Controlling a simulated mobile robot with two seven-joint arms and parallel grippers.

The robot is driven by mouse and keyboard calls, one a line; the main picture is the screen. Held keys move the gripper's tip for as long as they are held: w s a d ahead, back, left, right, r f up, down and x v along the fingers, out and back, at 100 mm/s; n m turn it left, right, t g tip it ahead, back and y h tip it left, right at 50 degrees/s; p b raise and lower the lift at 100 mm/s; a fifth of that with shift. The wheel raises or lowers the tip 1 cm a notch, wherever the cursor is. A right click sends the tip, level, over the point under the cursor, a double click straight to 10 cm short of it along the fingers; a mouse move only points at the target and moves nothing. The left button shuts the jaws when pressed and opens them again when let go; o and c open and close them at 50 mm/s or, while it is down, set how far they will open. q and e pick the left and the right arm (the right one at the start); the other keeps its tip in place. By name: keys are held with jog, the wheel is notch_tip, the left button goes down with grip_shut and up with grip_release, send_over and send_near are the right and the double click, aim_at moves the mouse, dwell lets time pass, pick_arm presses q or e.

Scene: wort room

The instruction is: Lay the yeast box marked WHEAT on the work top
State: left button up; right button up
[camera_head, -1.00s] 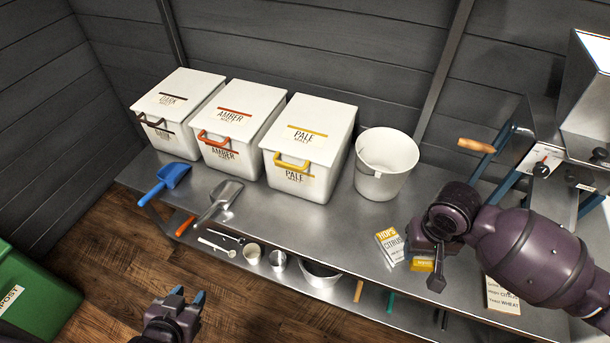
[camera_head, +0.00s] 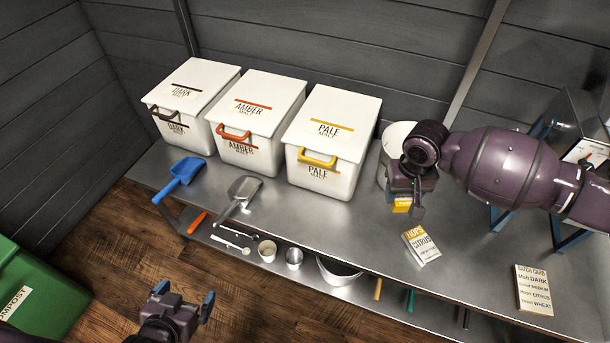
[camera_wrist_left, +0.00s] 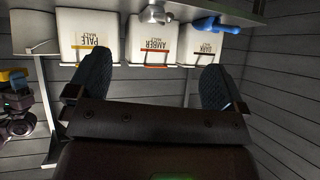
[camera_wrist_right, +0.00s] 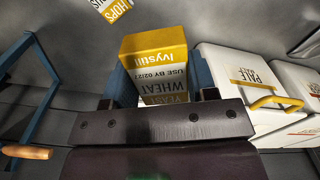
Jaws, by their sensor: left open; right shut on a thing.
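The yeast box marked WHEAT is white with a yellow end. In the right wrist view the box (camera_wrist_right: 155,60) stands between the fingers, its WHEAT lettering upside down. In the head view only its yellow part (camera_head: 401,206) shows below my right gripper (camera_head: 404,200); the rest is hidden. My right gripper is shut on the box and holds it over the steel work top (camera_head: 345,225), in front of the white bucket. My left gripper (camera_head: 184,295) is open and empty, in front of the work top over the floor; its spread fingers show in the left wrist view (camera_wrist_left: 153,82).
The PALE bin (camera_head: 333,140), AMBER bin (camera_head: 256,118) and DARK bin (camera_head: 188,98) stand along the back. A white bucket (camera_head: 396,135) is partly hidden by my right arm. The HOPS CITRUS packet (camera_head: 421,246) and batch card (camera_head: 534,290) lie at right. Bare steel lies between packet and card.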

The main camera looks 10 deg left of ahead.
jog(key=shift+w, duration=0.45)
notch_tip(320, 180, down, 9)
jog(key=b, duration=0.4)
send_over(381, 235)
notch_tip(381, 235, down, 4)
jog(key=shift+s+f, duration=0.1)
jog(key=shift+f, duration=0.55)
jog(key=shift+f+b, duration=0.3)
jog(key=shift+f, duration=0.25)
notch_tip(381, 235, down, 4)
jog(key=shift+f+b, duration=0.1)
jog(key=shift+b, duration=0.6)
jog(key=shift+d+f, duration=0.1)
jog(key=shift+f, duration=0.2)
pick_arm(q)
jog(key=shift+g, duration=0.4)
jog(key=f, duration=0.3)
jog(key=s+f, duration=0.1)
jog(key=f, duration=0.1)
jog(key=shift+a+f, duration=0.15)
jog(key=shift+f, duration=0.2)
pick_arm(e)
jog(key=shift+r, duration=0.2)
jog(key=shift+f, duration=0.2)
